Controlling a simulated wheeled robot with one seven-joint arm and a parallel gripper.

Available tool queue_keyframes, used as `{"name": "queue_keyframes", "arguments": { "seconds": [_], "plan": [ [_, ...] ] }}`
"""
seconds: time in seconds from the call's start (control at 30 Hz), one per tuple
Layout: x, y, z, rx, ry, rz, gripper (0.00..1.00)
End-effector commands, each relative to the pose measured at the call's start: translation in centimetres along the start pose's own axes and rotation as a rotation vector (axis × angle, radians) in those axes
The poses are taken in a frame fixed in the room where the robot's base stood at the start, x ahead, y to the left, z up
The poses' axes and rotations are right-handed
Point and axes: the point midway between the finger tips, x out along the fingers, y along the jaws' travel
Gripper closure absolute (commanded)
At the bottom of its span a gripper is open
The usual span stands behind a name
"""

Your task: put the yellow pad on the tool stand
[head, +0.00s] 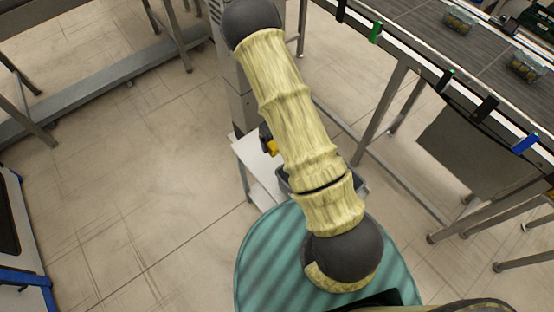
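A small yellow piece (271,147) shows at the left edge of my arm, with a dark part just above it. Most of it is hidden, so I cannot tell whether it is the yellow pad. It appears over or on a white-topped stand (248,151), which may be the tool stand. My arm covers the stand's middle. A grey tray-like edge (359,188) shows to the right of my arm. My gripper cannot be made out; my arm rises to the top of the picture and its far end is not seen.
A conveyor (422,25) with clear containers (525,67) runs across the upper right, with coloured clips on its rail. A grey metal post (236,100) stands behind the stand. A metal frame (90,90) is at upper left. The tiled floor at left is clear.

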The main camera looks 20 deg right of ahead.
Motion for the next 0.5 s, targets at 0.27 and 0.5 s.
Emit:
{"name": "queue_keyframes", "arguments": {
  "seconds": [0.27,0.5],
  "plan": [
    [0.3,0.0,0.1,0.000,-0.001,-0.001,0.33],
    [4.3,0.0,0.0,0.000,0.001,0.001,0.33]
  ]
}}
